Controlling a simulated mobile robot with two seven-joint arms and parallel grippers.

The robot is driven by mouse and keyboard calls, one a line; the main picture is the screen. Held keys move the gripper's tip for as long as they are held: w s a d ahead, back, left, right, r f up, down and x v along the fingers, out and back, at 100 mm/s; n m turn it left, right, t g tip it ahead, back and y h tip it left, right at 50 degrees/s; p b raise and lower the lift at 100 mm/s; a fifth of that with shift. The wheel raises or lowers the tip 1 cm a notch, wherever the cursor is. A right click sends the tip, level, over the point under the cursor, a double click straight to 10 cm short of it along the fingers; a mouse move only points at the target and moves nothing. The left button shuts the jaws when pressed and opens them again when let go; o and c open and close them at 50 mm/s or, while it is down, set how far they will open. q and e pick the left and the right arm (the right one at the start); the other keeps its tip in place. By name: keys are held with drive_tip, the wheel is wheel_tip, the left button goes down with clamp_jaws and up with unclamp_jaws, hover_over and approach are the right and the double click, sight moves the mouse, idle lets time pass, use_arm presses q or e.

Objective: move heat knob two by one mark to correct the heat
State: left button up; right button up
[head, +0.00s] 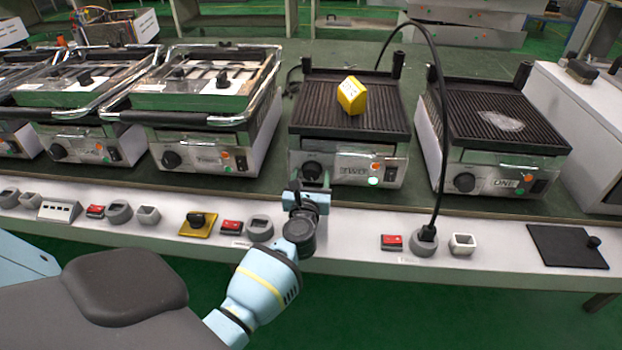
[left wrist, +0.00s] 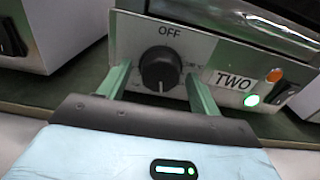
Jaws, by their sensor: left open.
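The heater marked TWO (head: 375,164) stands at the middle of the bench, with an orange light and a lit green light on its front. Its black round heat knob (head: 312,171) is on the left of that front panel. In the left wrist view the knob (left wrist: 160,68) sits below the word OFF, and a white line on it points down. My left gripper (head: 308,187) is in front of the knob. In the left wrist view its open green fingers (left wrist: 160,88) stand on either side of the knob, with visible gaps. My right gripper is not in view.
A yellow block (head: 351,95) rests on the ribbed plate of heater TWO. Heater ONE (head: 502,182) stands to the right, with a black cable (head: 439,120) running down to a socket. Red switches and grey sockets line the white bench ledge (head: 345,240).

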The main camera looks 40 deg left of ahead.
use_arm(q)
drive_tip(key=c, duration=1)
drive_tip(key=shift+o, duration=0.2)
drive_tip(key=m+p, duration=0.1)
drive_tip(key=m, duration=0.1)
drive_tip(key=shift+r+m, duration=0.15)
drive_tip(key=shift+m, duration=0.25)
drive_tip(key=shift+m+p, duration=0.5)
drive_tip(key=shift+m, duration=0.4)
drive_tip(key=o, duration=0.8)
drive_tip(key=shift+o, duration=0.8)
